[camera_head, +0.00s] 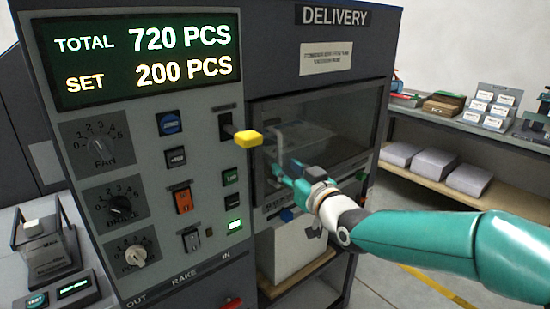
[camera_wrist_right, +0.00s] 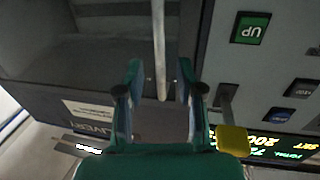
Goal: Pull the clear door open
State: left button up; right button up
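The clear door (camera_head: 335,122) is a dark see-through panel under the DELIVERY sign and looks closed. Its upright pale bar handle (camera_head: 278,140) is near the door's left edge. My right gripper (camera_head: 279,172) is at the lower part of this handle. In the right wrist view the handle (camera_wrist_right: 159,45) runs between the two fingers of my right gripper (camera_wrist_right: 160,68), with a gap on each side. The fingers are open and not closed on the bar. My left gripper is not in view.
A yellow-knobbed lever (camera_head: 248,138) sticks out just left of the door; it shows close beside the gripper in the wrist view (camera_wrist_right: 232,140). The control panel (camera_head: 150,150) with dials and switches fills the left. A shelf table (camera_head: 470,130) stands at the right.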

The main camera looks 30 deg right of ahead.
aim_at(279, 182)
jog(key=shift+w+d+p, duration=0.15)
jog(key=shift+w+p, duration=0.1)
jog(key=shift+w, duration=0.85)
jog(key=shift+w+d+p, duration=0.1)
jog(key=shift+w+p, duration=0.1)
jog(key=shift+w, duration=0.9)
grip_shut()
